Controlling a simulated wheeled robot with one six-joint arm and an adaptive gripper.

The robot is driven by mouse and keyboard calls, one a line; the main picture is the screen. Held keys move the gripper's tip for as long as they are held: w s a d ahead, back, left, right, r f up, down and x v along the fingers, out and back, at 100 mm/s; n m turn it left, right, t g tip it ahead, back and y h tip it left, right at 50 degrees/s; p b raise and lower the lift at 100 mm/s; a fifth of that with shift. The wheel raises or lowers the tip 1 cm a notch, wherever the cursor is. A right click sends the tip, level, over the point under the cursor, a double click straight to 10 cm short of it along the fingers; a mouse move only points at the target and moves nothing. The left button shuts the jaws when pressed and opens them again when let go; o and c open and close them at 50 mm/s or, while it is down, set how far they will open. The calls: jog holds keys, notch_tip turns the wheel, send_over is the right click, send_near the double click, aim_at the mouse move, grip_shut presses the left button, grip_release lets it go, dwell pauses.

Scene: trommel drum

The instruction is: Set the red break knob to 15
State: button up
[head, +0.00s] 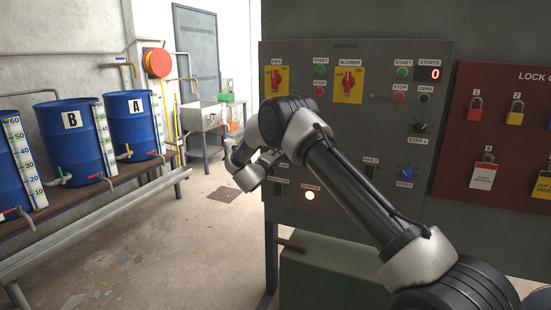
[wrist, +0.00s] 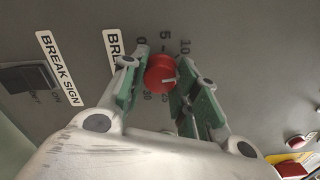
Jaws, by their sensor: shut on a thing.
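The red break knob (wrist: 160,72) is on the grey panel in the wrist view. My gripper (wrist: 163,67) has its two green-padded fingers on either side of the knob and is shut on it. A white pointer line on the knob points right, towards the right finger. The scale between 10 and 20 is hidden behind the right finger. In the head view my arm hides the knob and the fingertips.
A black switch (wrist: 30,80) labelled BREAK SIGN is left of the knob. A lit button (head: 310,196) is low on the panel (head: 350,110). A red lockout board (head: 500,130) stands to the right. Blue barrels (head: 70,143) line the left wall, with open floor between.

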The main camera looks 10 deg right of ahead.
jog(key=shift+m, duration=0.5)
jog(key=o, duration=1)
jog(key=v, duration=1.2)
